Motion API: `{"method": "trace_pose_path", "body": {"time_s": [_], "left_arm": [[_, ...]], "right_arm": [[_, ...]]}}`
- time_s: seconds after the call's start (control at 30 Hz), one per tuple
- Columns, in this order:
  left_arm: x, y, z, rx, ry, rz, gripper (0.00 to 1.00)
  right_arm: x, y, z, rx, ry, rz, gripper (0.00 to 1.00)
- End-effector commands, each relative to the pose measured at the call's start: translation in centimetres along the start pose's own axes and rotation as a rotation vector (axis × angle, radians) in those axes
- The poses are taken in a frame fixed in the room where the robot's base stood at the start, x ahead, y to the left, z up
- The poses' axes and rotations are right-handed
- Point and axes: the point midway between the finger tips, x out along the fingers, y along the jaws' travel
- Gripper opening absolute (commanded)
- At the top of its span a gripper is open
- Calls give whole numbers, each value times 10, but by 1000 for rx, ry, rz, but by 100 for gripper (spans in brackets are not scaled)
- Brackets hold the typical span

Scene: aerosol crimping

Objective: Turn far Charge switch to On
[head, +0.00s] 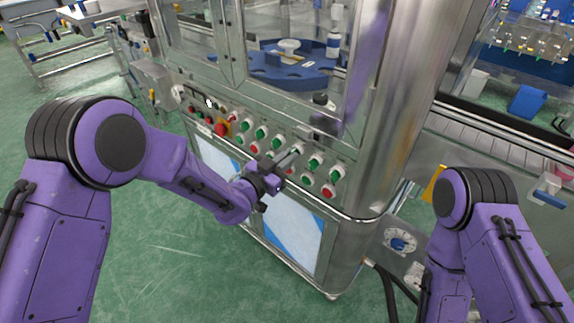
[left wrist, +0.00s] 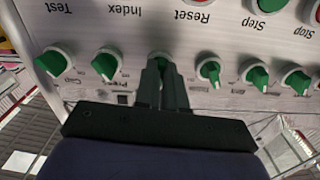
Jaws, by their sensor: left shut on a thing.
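A row of green rotary switches runs along the machine's front panel. My left gripper (head: 296,151) reaches the panel with its fingers pointing at this row. In the left wrist view its fingers (left wrist: 163,82) are shut on one green switch (left wrist: 160,57), mostly hidden between them. Other green switches stand on both sides, one to the left (left wrist: 105,63) and one to the right (left wrist: 209,72). The small labels under the switches are too blurred to read, so I cannot tell which is the far Charge switch. My right gripper is out of view.
Red and green buttons and a red emergency stop (head: 221,129) share the panel. Large labels in the left wrist view appear upside down. Glass doors and a blue turntable (head: 290,68) are above the panel. A conveyor (head: 490,150) is at the right.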

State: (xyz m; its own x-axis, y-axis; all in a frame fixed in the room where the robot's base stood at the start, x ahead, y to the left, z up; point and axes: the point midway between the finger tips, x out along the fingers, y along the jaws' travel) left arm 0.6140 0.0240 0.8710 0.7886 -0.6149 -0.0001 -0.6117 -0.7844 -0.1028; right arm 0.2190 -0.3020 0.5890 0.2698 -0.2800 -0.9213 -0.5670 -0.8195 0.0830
Motion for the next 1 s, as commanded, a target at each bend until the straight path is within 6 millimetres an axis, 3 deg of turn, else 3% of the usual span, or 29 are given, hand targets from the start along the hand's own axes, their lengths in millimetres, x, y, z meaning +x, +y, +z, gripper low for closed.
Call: {"method": "trace_pose_path", "body": {"time_s": [0.1, 0.5, 1.0], "left_arm": [[0, 0, 4, 103, 1, 0, 0], [0, 0, 2, 358, 0, -1, 0], [0, -1, 0, 439, -1, 0, 0]], "right_arm": [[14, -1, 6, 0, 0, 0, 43], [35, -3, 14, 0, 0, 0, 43], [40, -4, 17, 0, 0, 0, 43]]}}
